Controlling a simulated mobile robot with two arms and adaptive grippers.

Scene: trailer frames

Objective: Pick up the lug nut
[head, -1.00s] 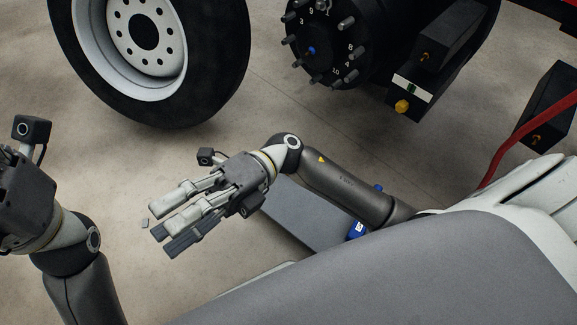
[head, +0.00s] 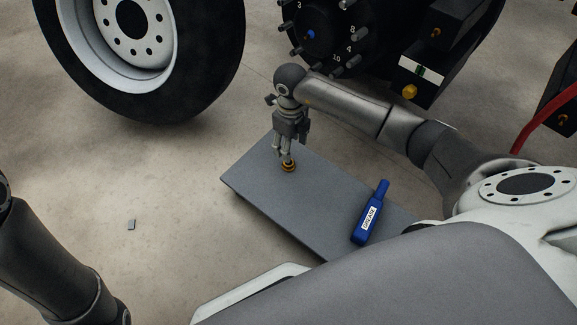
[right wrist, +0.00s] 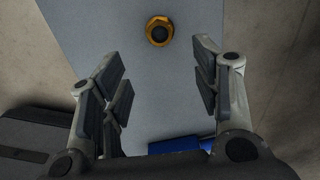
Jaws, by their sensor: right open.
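The lug nut (head: 288,167) is a small orange-gold ring with a dark hole. It lies on a grey board (head: 250,190) in the head view. In the right wrist view the lug nut (right wrist: 159,31) sits at the top, ahead of the fingers. My right gripper (head: 286,158) points down just over the lug nut; its fingers (right wrist: 160,85) are spread and nothing is between them. Whether a finger touches the nut is too small to tell. My left gripper is out of view; only part of the left arm shows at the lower left.
A blue grease tube (head: 370,212) lies on the board, right of the lug nut; its blue also shows in the right wrist view (right wrist: 180,145). A large wheel (head: 205,60) stands at the upper left. The studded hub (head: 318,35) is behind my right arm.

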